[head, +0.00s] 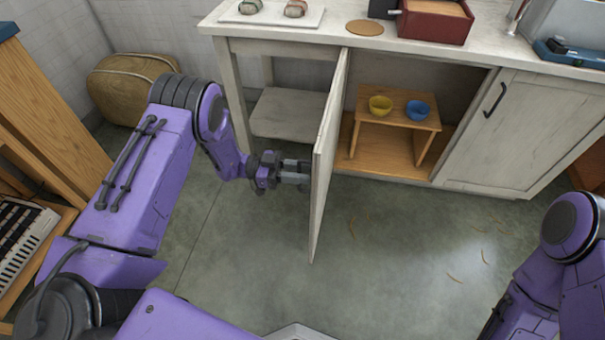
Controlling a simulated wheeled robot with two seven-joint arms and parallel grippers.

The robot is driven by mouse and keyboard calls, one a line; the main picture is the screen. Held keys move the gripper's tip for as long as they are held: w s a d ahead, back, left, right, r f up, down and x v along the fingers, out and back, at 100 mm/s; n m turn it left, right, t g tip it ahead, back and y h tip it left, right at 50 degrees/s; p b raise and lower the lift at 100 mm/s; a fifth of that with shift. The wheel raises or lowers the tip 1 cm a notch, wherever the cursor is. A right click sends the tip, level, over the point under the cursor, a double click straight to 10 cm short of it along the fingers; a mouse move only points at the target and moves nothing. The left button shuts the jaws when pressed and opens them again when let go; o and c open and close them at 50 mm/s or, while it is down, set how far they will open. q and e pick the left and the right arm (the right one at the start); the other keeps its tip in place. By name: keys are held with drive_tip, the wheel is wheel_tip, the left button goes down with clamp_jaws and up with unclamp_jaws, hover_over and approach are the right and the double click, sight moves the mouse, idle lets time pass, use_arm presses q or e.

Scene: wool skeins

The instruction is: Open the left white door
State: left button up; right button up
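The left white door (329,150) stands swung far out from the counter, seen nearly edge-on, and the compartment behind it is open. My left gripper (296,172) is at the door's left face, about halfway down, with its fingers reaching to the panel. The door's handle is not visible, and I cannot tell whether the fingers are closed on anything. My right arm shows at the lower right, but its gripper is out of view.
The open compartment holds a small wooden stand (398,117) with a yellow bowl (381,105) and a blue bowl (418,110). The right white door (520,125), with a dark handle (495,100), is shut. A tan bag (125,88) lies left. The floor (400,250) right of the open door is clear except for thin scraps.

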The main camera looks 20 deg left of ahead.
use_arm(q)
drive_tip(key=shift+f, duration=0.1)
drive_tip(key=b+v, duration=0.1)
drive_tip(key=v, duration=0.9)
drive_tip(key=shift+a, duration=0.2)
drive_tip(key=shift+s, duration=0.1)
